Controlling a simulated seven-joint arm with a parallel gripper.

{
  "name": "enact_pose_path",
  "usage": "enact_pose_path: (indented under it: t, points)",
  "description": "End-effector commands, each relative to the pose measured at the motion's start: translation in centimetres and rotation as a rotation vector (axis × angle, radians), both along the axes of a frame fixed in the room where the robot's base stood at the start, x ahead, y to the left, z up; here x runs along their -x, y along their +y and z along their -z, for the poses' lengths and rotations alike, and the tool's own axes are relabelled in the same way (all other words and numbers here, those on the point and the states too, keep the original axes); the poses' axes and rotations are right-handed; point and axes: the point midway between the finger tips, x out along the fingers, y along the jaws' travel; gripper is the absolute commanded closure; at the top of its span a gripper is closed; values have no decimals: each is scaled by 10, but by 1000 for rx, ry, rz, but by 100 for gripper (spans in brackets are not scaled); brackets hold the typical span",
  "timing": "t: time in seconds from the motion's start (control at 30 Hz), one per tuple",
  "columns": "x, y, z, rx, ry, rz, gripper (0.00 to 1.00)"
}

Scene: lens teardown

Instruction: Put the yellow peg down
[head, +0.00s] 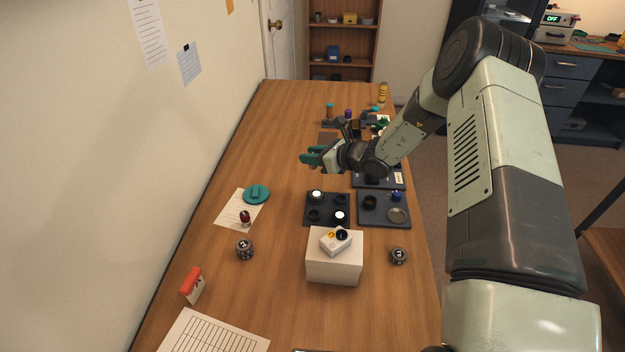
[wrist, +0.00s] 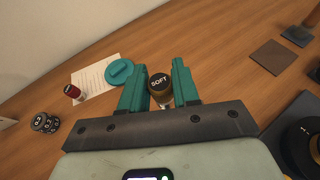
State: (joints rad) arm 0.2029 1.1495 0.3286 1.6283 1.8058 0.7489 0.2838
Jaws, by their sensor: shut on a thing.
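My gripper (head: 312,157) is above the middle of the wooden table, with its teal fingers pointing left in the head view. In the wrist view its two fingers (wrist: 160,88) are shut on a peg (wrist: 160,91) with a dark round top marked "SOFT" and a brownish-yellow side. I take this as the yellow peg. It sits between the fingers, top toward the camera. Its lower end is hidden in the wrist view, and I cannot make the peg out in the head view. The gap between it and the table cannot be told.
A teal lid (head: 257,194) lies on a paper sheet with a dark red piece (head: 245,218) nearby. Dark trays (head: 327,222) and a white box (head: 334,268) stand in front. Several small items stand at the back right. The table's left back is bare.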

Motion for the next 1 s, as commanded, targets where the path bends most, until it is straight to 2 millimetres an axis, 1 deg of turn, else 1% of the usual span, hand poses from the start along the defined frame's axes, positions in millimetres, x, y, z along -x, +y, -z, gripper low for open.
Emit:
enact_pose_path:
  t: [0.03,0.1,0.2,0.27,0.33,0.5,0.6,0.77,0.9,1.0]
  points:
    - [-19,4,0,-5,-3,41,99]
    - [-40,6,-2,-10,-1,95,99]
    - [-59,7,-3,-18,5,150,99]
    - [-66,8,0,-23,8,169,99]
    - [-68,9,11,-25,11,178,99]
    - [-69,8,43,-25,11,179,99]
    - [-69,8,54,-25,9,179,99]
    - [-69,8,66,-25,9,179,99]
    - [-68,9,87,-25,11,178,99]
    - [-68,8,96,-25,9,177,99]
